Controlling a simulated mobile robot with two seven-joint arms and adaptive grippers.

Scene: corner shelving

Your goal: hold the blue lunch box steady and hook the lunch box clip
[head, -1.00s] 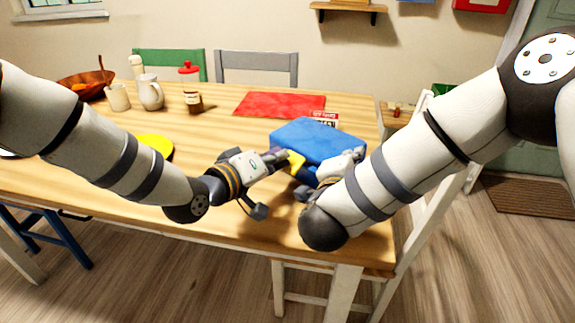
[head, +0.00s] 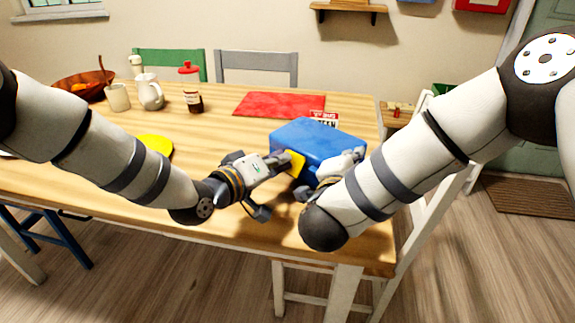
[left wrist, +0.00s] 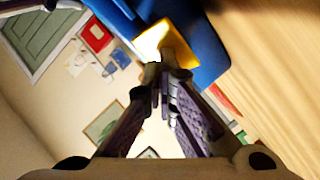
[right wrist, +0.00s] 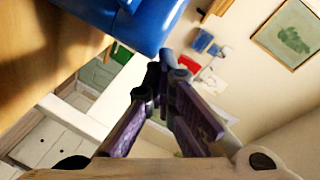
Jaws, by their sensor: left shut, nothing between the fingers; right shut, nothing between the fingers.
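The blue lunch box (head: 318,138) sits near the table's front right edge, and its lid looks closed. The yellow clip (head: 297,163) is on its left front side, and it shows large in the left wrist view (left wrist: 180,42). My left gripper (head: 284,160) is shut and empty, with its fingertips at the clip's lower edge in the left wrist view (left wrist: 163,72). They look in contact or nearly so. My right gripper (head: 354,156) is shut and empty beside the box's right front. In the right wrist view its fingertips (right wrist: 160,72) are close to the blue box wall (right wrist: 152,25); contact is unclear.
A red mat (head: 280,104) lies behind the box, with a small printed packet (head: 324,119) at its front right. A yellow plate (head: 155,147), a jar (head: 192,92), a pitcher (head: 150,92) and a mug (head: 118,97) stand to the left. A white chair (head: 415,215) is at the right.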

